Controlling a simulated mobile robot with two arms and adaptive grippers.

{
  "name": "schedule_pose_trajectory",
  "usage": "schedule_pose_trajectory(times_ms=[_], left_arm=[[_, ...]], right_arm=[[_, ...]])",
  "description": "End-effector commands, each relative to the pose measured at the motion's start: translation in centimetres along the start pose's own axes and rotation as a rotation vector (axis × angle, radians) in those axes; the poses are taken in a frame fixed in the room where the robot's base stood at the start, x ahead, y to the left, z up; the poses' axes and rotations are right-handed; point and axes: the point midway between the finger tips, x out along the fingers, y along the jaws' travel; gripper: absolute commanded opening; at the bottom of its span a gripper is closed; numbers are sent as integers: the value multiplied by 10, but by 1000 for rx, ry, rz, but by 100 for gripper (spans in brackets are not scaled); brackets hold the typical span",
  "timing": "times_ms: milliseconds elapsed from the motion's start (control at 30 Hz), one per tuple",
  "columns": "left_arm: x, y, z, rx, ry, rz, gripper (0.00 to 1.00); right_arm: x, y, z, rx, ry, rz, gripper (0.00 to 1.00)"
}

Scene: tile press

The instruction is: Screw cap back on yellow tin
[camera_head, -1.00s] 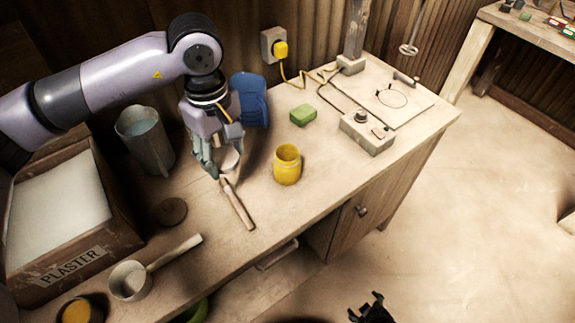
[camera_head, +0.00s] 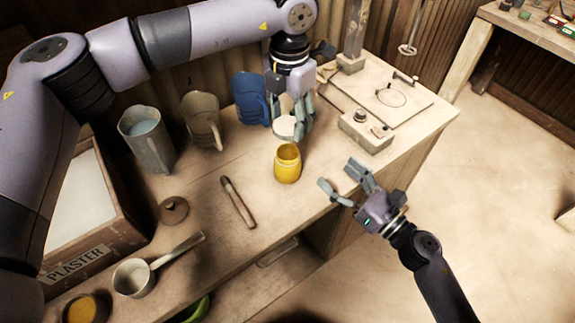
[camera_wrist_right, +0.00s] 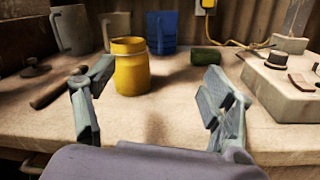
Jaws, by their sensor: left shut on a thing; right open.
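The yellow tin (camera_head: 287,166) stands upright and open-topped on the workbench; it also shows in the right wrist view (camera_wrist_right: 131,72). My left gripper (camera_head: 290,116) is shut on a pale round cap (camera_head: 285,127), held just above and behind the tin, apart from its rim as far as I can tell. My right gripper (camera_head: 341,178) is open and empty at the bench's front edge, to the right of the tin. In the right wrist view its fingers (camera_wrist_right: 158,88) are spread, with the tin beyond them, nearer the left finger.
A chisel-like tool (camera_head: 238,203) lies left of the tin. A blue jug (camera_head: 249,98), a beige jug (camera_head: 202,120) and a grey jug (camera_head: 146,140) stand behind. A control box (camera_head: 366,133) is to the right. A green block (camera_wrist_right: 206,59) shows in the wrist view.

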Motion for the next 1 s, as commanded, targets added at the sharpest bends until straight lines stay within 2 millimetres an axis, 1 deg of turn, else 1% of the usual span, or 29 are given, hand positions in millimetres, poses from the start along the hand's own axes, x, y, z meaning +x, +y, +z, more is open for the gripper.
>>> schedule_pose_trajectory(times_ms=[33,100,200,333,567,667,767,867,1000], left_arm=[[0,0,0,-1,0,0,41],[0,0,0,-1,0,0,41],[0,0,0,-2,0,0,41],[0,0,0,-2,0,0,41],[0,0,0,-1,0,0,41],[0,0,0,-1,0,0,41],[0,0,0,-1,0,0,41],[0,0,0,-1,0,0,41],[0,0,0,-1,0,0,41]], right_arm=[[0,6,-8,-75,30,52,76],[-1,13,-18,-156,63,112,76],[-3,19,-27,-222,87,163,76],[-4,21,-30,-245,96,182,76],[-3,21,-30,-242,95,180,76],[0,22,-30,-241,94,179,76],[8,23,-31,-240,93,180,76],[24,26,-32,-240,91,180,76],[51,30,-35,-239,91,180,76]])
